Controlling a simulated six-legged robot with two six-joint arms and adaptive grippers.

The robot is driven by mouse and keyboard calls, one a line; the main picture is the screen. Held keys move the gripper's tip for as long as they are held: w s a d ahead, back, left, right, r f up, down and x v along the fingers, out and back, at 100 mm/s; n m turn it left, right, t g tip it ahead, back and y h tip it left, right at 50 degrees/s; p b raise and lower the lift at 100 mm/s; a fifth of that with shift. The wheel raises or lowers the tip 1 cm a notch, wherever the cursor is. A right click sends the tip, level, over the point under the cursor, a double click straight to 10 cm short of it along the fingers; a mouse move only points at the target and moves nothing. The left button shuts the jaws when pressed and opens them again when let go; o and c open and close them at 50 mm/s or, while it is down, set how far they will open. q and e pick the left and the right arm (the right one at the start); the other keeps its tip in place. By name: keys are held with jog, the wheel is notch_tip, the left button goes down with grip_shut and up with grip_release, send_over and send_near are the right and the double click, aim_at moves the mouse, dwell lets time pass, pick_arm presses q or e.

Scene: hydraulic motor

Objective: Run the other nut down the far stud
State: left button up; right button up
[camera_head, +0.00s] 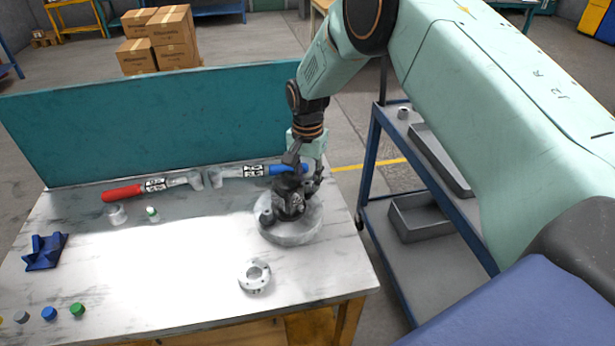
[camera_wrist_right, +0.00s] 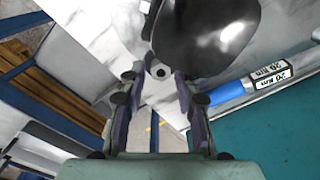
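The dark hydraulic motor (camera_head: 290,202) stands on a round grey base (camera_head: 289,232) near the right end of the bench. My right gripper (camera_head: 304,176) reaches down at the motor's far right side. In the wrist view the motor is a large dark rounded body (camera_wrist_right: 205,35). There the two fingers of my right gripper (camera_wrist_right: 159,78) are spread apart. A small pale round piece with a dark centre (camera_wrist_right: 158,71) shows between the fingertips, with gaps on both sides; I cannot tell if it is the nut or the stud end. My left gripper is out of view.
A red-handled wrench (camera_head: 123,193) and a blue-handled wrench (camera_head: 285,169) lie along the teal panel (camera_head: 150,125). A white ring flange (camera_head: 255,276) lies in front of the motor. A blue block (camera_head: 45,252) and several caps are at left. A cart with trays (camera_head: 420,218) stands right.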

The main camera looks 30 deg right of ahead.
jog(key=shift+n, duration=0.4)
jog(key=shift+p, duration=0.3)
jog(key=shift+c, duration=0.3)
grip_shut()
jog(key=m+p, duration=0.1)
jog(key=m, duration=0.1)
jog(key=shift+m, duration=0.3)
jog(key=m+p, duration=0.1)
jog(key=m, duration=0.2)
jog(key=shift+f, duration=0.1)
